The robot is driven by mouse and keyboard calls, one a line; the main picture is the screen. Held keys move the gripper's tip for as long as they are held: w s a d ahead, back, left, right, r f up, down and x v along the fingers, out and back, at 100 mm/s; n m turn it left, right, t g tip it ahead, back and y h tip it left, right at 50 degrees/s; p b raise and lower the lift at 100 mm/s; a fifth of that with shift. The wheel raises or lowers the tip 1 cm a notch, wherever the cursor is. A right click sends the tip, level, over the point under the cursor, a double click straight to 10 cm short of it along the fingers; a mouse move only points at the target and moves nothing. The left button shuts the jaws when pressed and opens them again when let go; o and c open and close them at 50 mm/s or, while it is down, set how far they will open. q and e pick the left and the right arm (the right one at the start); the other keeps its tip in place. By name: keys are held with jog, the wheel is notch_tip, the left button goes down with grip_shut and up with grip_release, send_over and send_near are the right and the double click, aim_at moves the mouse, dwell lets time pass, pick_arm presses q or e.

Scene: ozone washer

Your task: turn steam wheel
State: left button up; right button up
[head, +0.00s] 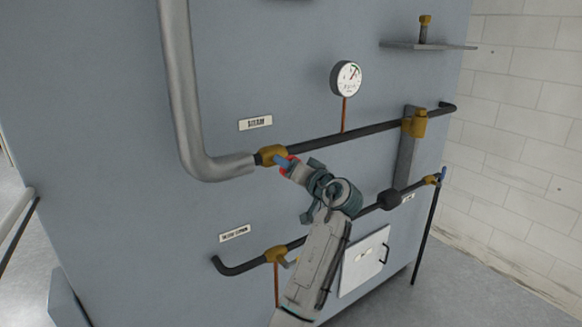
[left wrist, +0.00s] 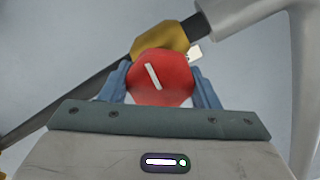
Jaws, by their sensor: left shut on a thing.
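The red steam wheel (left wrist: 162,80) sits on a brass valve (head: 271,155) in the dark pipe, below the STEAM label (head: 255,123). In the left wrist view the wheel faces the camera, and its white mark is tilted, with its top end to the left. My left gripper (head: 284,164) has one blue finger on each side of the wheel and is shut on it. In the head view the gripper hides most of the wheel, with only bits of red showing. My right gripper is in neither view.
A thick grey pipe (head: 184,90) bends into the valve from the left. A gauge (head: 347,78) stands above the dark pipe (head: 350,136). A lower pipe with a brass valve (head: 277,254) and a white hatch (head: 363,262) lie below, close to my arm.

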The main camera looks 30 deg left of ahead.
pick_arm(q)
jog(key=o, duration=1)
jog(key=shift+b+v, duration=2.2)
jog(key=shift+v, duration=3.25)
jog(key=shift+f, duration=0.1)
